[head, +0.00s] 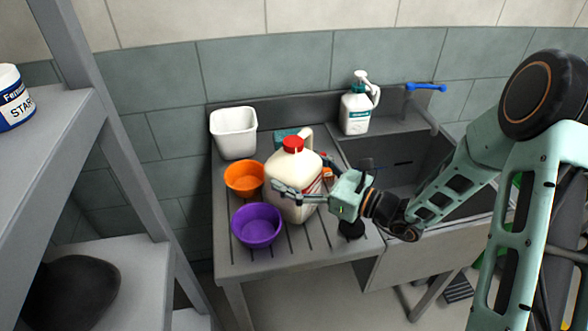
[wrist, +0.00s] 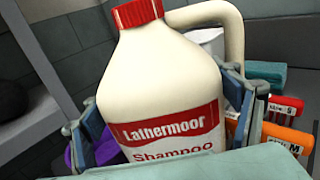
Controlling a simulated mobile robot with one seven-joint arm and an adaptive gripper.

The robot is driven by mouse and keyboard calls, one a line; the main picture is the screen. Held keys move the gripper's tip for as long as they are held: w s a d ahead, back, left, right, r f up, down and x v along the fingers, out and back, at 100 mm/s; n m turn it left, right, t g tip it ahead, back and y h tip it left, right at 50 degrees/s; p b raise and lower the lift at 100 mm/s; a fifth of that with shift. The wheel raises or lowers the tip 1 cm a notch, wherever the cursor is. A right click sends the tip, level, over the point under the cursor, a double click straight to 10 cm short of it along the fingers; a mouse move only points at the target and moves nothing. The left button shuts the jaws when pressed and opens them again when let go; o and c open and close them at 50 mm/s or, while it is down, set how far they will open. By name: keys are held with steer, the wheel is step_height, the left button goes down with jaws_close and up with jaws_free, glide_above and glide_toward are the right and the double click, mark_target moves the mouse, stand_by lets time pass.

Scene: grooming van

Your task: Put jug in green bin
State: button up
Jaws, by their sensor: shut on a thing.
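The jug (head: 290,175) is a cream shampoo jug with a red cap and a handle. It stands at the drainboard among the bowls; I cannot tell whether its base touches the surface. In the wrist view the jug (wrist: 165,85) fills the middle, with its "Lathermoor Shampoo" label facing me. My gripper (head: 302,176) is shut on the jug's body, one finger on each side; the fingers also show in the wrist view (wrist: 165,122). A patch of green (head: 474,312) shows low below the sink, mostly hidden; I cannot tell whether it is the green bin.
An orange bowl (head: 244,180) and a purple bowl (head: 257,226) sit close left of the jug. A white tub (head: 234,133) stands behind. A pump bottle (head: 357,108) stands by the sink (head: 400,165). A grey shelf rack (head: 105,110) is at left.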

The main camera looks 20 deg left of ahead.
steer(key=shift+f, duration=0.2)
steer(key=o, duration=1.2)
steer(key=shift+r, duration=0.1)
